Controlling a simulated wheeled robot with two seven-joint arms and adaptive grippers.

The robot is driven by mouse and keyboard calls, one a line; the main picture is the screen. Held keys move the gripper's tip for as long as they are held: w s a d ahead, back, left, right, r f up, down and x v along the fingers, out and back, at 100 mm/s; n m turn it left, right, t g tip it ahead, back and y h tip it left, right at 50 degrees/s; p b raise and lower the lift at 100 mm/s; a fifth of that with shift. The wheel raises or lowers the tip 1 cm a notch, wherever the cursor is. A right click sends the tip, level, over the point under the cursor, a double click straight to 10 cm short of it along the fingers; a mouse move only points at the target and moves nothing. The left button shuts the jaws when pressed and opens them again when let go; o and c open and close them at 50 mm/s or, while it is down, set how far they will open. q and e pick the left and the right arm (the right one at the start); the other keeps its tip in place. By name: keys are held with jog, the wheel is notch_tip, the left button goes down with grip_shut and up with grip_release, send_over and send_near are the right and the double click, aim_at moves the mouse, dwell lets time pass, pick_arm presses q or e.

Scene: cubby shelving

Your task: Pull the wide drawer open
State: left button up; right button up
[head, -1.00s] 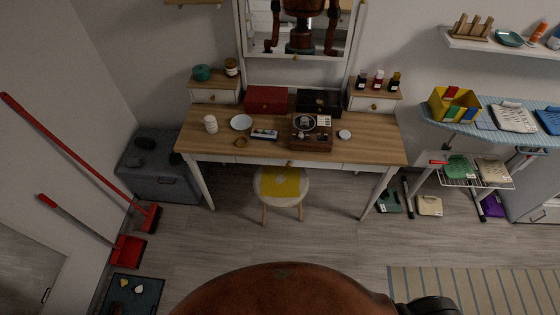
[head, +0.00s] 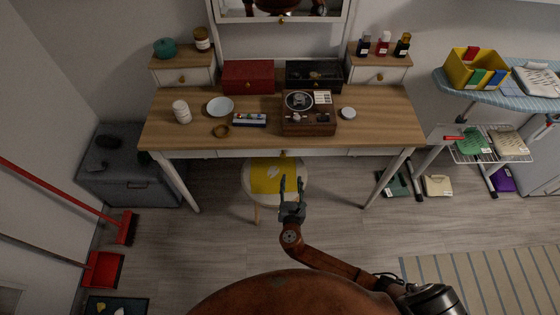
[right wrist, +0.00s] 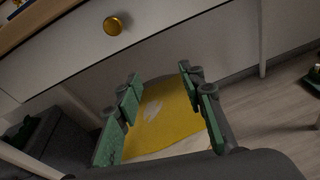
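The wide drawer (head: 240,153) is the long white front under the wooden top of the dressing table. It looks closed. In the right wrist view the white drawer front (right wrist: 175,32) carries a round brass knob (right wrist: 113,25) at upper left. My right gripper (head: 291,184) is in front of the table, over the stool, with its fingers pointing at the drawer. In the right wrist view its green-padded fingers (right wrist: 159,82) are spread apart with nothing between them. The knob is beyond the fingertips and left of them, not touched. My left gripper is not in view.
A stool (head: 248,187) with a yellow cloth (head: 268,176) stands under the drawer. The tabletop holds a record player (head: 307,122), a plate (head: 220,107) and a white jar (head: 181,112). A grey storage box (head: 130,180) is at left. Floor right of the stool is clear.

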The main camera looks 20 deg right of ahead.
aim_at(283, 157)
jog(key=w+a+r+n+t+b, duration=0.1)
jog(key=a+r+n+t, duration=0.15)
jog(key=r, duration=0.35)
jog(key=x, duration=0.2)
jog(key=b+x, duration=0.1)
jog(key=x, duration=0.2)
jog(key=shift+w+a+b, duration=0.25)
jog(key=shift+w+b, duration=0.1)
jog(key=shift+w, duration=0.1)
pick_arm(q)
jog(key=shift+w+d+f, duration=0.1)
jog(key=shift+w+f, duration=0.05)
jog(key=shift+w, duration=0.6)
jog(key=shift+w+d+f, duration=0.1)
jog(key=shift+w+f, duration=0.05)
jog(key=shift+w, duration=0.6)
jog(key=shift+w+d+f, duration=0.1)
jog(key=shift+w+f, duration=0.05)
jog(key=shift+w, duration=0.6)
pick_arm(e)
jog(key=shift+w+d, duration=0.15)
jog(key=shift+w, duration=0.45)
jog(key=shift+c, duration=0.4)
grip_shut()
